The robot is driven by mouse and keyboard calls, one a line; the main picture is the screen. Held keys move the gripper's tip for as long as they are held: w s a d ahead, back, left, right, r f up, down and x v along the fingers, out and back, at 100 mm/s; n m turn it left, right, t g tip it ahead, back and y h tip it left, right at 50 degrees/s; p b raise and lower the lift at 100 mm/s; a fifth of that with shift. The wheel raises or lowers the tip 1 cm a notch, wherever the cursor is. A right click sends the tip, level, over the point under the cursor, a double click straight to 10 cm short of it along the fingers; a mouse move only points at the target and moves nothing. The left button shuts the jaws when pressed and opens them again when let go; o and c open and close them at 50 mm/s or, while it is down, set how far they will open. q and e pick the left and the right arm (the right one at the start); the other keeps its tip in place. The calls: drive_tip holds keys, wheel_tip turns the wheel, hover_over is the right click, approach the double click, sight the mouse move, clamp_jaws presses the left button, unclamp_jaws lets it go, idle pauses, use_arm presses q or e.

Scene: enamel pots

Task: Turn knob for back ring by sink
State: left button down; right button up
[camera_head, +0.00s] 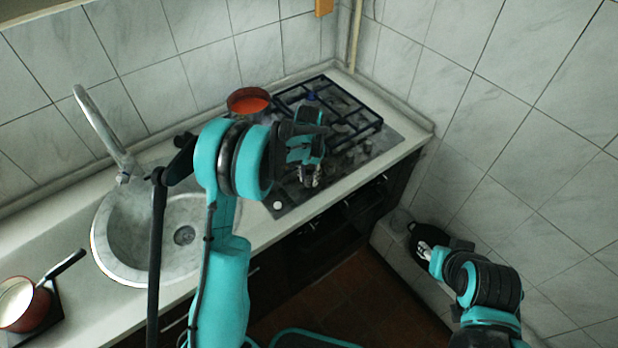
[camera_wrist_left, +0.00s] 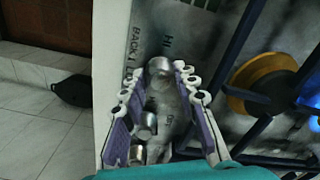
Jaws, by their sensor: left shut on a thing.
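The gas hob (camera_head: 400,150) is set in the counter right of the sink, with metal knobs along its front strip. My left gripper (camera_head: 311,178) reaches down over that strip. In the left wrist view, the left gripper's purple-padded fingers (camera_wrist_left: 157,80) are on either side of a silver knob (camera_wrist_left: 160,65), shut on it. More silver knobs (camera_wrist_left: 145,122) show between the fingers, nearer the palm. Printed lettering including "BACK" lies beside the knob.
The round sink (camera_head: 120,240) and tap (camera_head: 105,135) are left. A red saucepan (camera_head: 25,305) stands at lower left.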

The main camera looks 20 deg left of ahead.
use_arm(q)
drive_tip(key=m, duration=0.3)
drive_tip(key=shift+m+b, duration=0.4)
drive_tip(key=m, duration=0.3)
drive_tip(key=shift+m+b, duration=0.3)
drive_tip(key=shift+b, duration=0.05)
drive_tip(key=m, duration=0.6)
drive_tip(key=shift+m+b, duration=0.3)
drive_tip(key=shift+b, duration=0.1)
drive_tip(key=c, duration=1.1)
unclamp_jaws()
drive_tip(key=shift+c, duration=0.2)
wheel_tip(320, 180, up, 12)
